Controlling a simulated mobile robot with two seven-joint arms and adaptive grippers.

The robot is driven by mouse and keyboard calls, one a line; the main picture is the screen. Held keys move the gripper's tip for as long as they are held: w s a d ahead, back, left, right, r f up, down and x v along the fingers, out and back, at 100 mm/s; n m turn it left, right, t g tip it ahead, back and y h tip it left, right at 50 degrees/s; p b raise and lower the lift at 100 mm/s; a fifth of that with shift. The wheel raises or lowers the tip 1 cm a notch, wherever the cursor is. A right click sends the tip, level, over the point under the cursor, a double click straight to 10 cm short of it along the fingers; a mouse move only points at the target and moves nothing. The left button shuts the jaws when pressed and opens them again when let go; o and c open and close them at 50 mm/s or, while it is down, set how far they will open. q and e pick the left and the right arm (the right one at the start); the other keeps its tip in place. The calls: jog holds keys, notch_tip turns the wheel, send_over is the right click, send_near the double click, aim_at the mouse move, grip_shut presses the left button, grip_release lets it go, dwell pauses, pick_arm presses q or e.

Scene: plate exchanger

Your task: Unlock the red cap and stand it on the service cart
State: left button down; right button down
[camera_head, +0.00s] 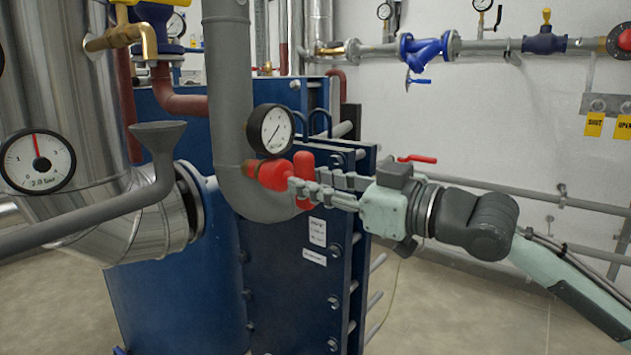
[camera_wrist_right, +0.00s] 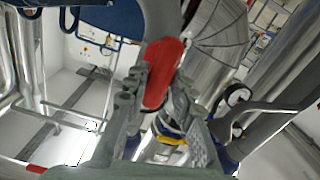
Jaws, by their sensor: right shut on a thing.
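The red cap (camera_head: 272,175) sits at the brownish stub on the side of the grey bent pipe, just below a round gauge. Its upright red bar (camera_head: 304,163) stands at the cap's right end. My right gripper (camera_head: 308,184) comes in from the right and is shut on this red bar. In the right wrist view the red cap's bar (camera_wrist_right: 163,72) lies between the two fingers (camera_wrist_right: 160,92). I cannot tell whether the cap is locked or loose. My left gripper is not in view. No service cart shows in either view.
The round gauge (camera_head: 271,130) is close above the cap. The grey bent pipe (camera_head: 232,95) and blue exchanger plates (camera_head: 330,262) crowd the gripper. A grey funnel pipe (camera_head: 158,165) crosses the left. Open floor (camera_head: 450,310) lies at the lower right.

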jog(key=shift+v, duration=1.9)
